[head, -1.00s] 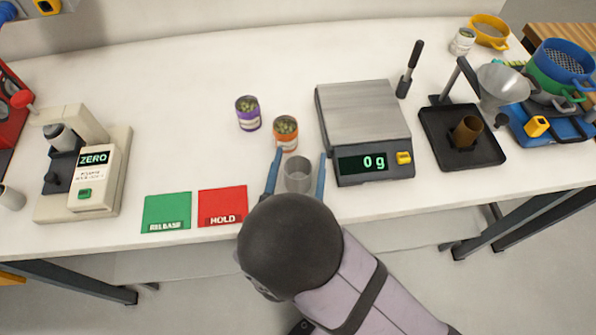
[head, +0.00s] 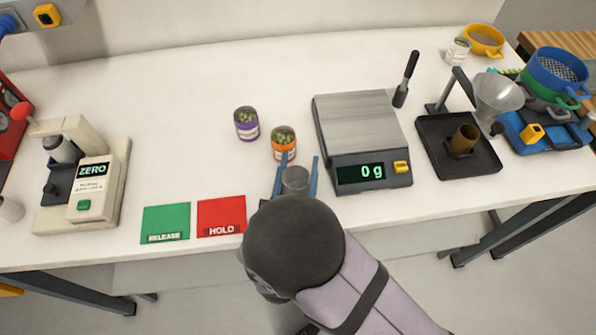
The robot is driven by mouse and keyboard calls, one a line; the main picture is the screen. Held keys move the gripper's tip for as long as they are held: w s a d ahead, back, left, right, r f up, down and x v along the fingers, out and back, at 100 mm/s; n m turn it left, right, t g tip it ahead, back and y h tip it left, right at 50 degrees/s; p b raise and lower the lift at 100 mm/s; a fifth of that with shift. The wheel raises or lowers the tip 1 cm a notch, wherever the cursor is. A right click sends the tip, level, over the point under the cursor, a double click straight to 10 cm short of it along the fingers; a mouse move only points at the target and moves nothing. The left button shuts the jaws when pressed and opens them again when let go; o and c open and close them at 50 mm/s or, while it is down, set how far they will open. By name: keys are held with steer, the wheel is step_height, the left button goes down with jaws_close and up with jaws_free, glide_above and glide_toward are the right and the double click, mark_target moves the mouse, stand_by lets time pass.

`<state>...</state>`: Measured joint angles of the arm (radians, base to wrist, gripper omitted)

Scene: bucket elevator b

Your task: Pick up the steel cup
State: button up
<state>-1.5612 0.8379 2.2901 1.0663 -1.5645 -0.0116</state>
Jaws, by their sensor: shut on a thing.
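The steel cup (head: 295,180) is a small grey cup near the front edge of the table, left of the scale. My gripper (head: 296,172) is around it, one blue finger on each side, shut on the cup. The black wrist of my arm hides the lower part of the cup, so I cannot tell whether it touches the table.
An orange-labelled jar (head: 284,145) stands just behind the cup, and a purple-labelled jar (head: 247,123) stands behind it to the left. The scale (head: 365,140) reading 0 g is close on the right. Green (head: 166,221) and red (head: 221,214) pads lie left.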

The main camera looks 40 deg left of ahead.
steer(key=shift+r, duration=0.15)
step_height(320, 180, up, 10)
steer(key=shift+f, duration=0.2)
stand_by(0.5)
